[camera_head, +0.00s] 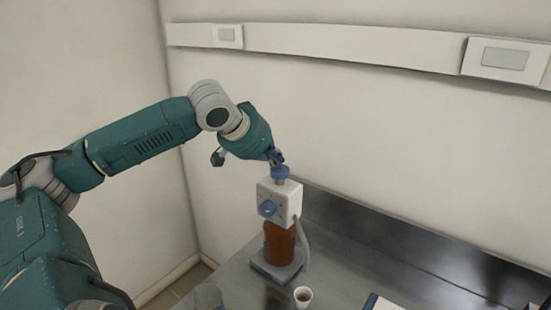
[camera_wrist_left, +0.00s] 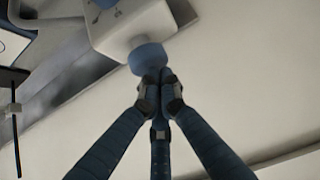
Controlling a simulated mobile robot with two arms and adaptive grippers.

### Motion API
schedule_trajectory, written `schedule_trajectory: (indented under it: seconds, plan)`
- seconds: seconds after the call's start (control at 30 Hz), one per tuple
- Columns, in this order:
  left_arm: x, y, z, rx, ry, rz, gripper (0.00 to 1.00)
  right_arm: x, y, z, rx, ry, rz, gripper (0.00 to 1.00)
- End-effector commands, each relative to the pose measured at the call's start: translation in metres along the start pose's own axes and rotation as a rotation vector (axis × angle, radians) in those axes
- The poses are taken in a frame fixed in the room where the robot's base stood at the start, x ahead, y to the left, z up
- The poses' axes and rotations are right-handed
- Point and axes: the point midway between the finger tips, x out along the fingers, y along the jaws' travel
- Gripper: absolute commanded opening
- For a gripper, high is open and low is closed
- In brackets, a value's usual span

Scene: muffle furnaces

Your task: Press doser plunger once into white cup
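The doser (camera_head: 279,205) has a white head on a brown bottle (camera_head: 279,242). It stands upright on a grey base on the metal table. Its blue plunger (camera_head: 280,173) sticks up from the top and also shows in the left wrist view (camera_wrist_left: 148,58). My left gripper (camera_head: 276,158) is right above the plunger, its fingertips closed together at the plunger's top (camera_wrist_left: 158,76). The fingers look shut with nothing between them; whether they touch the plunger is hard to tell. The white cup (camera_head: 303,295) stands on the table in front of the doser. My right gripper is not in view.
The metal table (camera_head: 345,260) runs to the right, with a raised back edge by the wall. A clear glass vessel (camera_head: 208,297) stands at the front left, and a flat white item with a dark edge (camera_head: 382,303) lies at the front right. A tube hangs beside the doser.

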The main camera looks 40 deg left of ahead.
Motion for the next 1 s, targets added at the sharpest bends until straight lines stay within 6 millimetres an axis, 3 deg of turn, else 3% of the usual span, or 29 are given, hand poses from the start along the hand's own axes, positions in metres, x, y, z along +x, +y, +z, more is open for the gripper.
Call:
schedule_trajectory:
  seconds: [0.03, 0.27, 0.3, 0.6, 0.8, 1.0]
  plan:
    - [-0.006, -0.001, -0.007, -0.001, -0.004, 0.001, 0.0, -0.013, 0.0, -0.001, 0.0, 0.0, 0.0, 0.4]
    - [-0.015, -0.005, -0.024, -0.002, -0.001, 0.0, 0.0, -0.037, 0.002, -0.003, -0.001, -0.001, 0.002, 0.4]
    - [-0.013, -0.007, -0.017, 0.0, 0.001, -0.004, 0.0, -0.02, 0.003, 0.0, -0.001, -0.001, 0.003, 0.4]
    - [-0.058, -0.006, -0.017, 0.001, 0.008, -0.003, 0.0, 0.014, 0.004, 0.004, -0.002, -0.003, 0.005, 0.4]
    - [-0.094, -0.006, -0.019, -0.001, 0.006, -0.002, 0.0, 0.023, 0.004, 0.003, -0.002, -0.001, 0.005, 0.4]
    - [-0.11, -0.005, -0.019, 0.0, 0.003, 0.0, 0.0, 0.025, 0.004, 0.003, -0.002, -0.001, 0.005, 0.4]
